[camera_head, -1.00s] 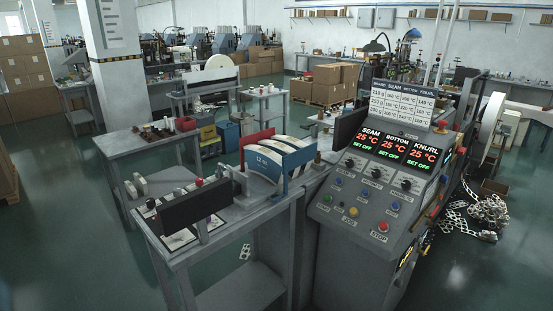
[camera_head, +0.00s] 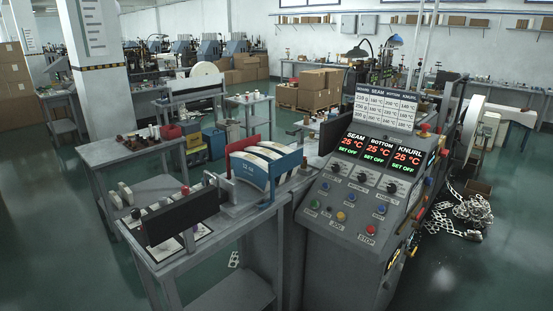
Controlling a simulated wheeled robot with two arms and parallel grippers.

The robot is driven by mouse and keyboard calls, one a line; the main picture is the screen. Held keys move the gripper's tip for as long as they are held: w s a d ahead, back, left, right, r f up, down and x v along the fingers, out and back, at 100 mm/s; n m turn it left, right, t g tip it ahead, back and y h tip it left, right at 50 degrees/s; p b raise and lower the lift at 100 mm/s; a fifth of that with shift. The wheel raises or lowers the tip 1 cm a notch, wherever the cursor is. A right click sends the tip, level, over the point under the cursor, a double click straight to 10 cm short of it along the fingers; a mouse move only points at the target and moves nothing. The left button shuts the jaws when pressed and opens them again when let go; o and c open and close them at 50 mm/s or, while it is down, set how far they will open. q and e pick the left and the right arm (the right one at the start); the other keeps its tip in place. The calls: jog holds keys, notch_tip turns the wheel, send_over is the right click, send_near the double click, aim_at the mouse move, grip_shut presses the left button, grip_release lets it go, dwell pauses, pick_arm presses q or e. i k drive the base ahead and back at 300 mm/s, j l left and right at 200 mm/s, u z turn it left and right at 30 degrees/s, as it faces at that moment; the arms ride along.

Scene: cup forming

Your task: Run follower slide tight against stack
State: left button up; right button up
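A stack of white curved paper blanks (camera_head: 266,152) stands in a magazine on the near bench. A red plate (camera_head: 243,146) is at its back left side and a blue plate (camera_head: 275,170) with a white label is at its front. I cannot tell which part is the follower slide, nor whether any plate touches the stack. A grey bracket (camera_head: 226,187) with a rod is beside the magazine on the left. Neither of my grippers is in view.
A control console (camera_head: 340,200) with lit displays reading 25 °C and SET OFF stands right of the bench. A dark panel (camera_head: 185,215) rises at the bench's left part. A second bench (camera_head: 115,153) is behind left. Metal scrap (camera_head: 470,213) lies on the floor at right.

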aim_at(226, 188)
jog(key=i+l+z, duration=0.15)
jog(key=i+l, duration=0.75)
jog(key=l, duration=0.1)
